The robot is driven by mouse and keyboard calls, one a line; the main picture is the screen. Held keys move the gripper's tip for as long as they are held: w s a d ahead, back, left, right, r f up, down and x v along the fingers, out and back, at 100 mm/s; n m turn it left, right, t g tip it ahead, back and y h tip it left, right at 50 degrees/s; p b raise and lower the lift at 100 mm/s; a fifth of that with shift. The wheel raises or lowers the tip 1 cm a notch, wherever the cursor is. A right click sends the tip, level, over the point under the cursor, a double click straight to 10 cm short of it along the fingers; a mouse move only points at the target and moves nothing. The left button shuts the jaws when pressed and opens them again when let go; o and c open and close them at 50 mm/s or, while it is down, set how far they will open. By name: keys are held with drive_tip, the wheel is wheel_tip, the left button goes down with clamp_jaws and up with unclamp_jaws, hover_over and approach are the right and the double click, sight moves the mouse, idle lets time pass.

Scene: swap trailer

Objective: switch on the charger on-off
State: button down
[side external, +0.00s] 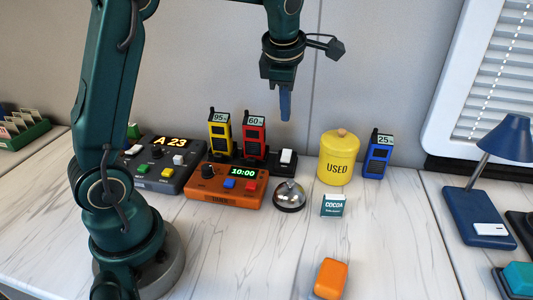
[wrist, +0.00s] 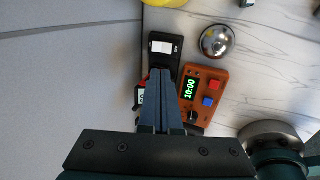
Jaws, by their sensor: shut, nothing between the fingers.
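The charger (side external: 275,170) is a long black base against the back wall. A yellow radio reading 95% (side external: 219,134) and a red radio reading 60% (side external: 254,135) stand in it. Its white on-off rocker (side external: 287,157) is at the right end; it also shows in the wrist view (wrist: 161,47). I cannot tell which way it is tipped. My gripper (side external: 286,118) points down, shut and empty, in the air above the charger and apart from it. In the wrist view its fingertips (wrist: 160,72) cover part of the charger and hide most of the radios.
In front of the charger are an orange timer (side external: 228,186) reading 10:00 and a bell (side external: 289,195). A dark console (side external: 160,165) is at left. A yellow canister (side external: 338,160) and a blue radio (side external: 377,158) stand right. The front tabletop is mostly clear.

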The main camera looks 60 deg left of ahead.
drive_tip(key=shift+s+d+r, duration=0.15)
drive_tip(key=shift+r, duration=0.35)
drive_tip(key=shift+w+a+r, duration=0.1)
drive_tip(key=shift+w+a, duration=0.4)
approach(287, 150)
drive_tip(key=x, duration=0.5)
drive_tip(key=shift+f, duration=0.2)
drive_tip(key=shift+x, duration=0.75)
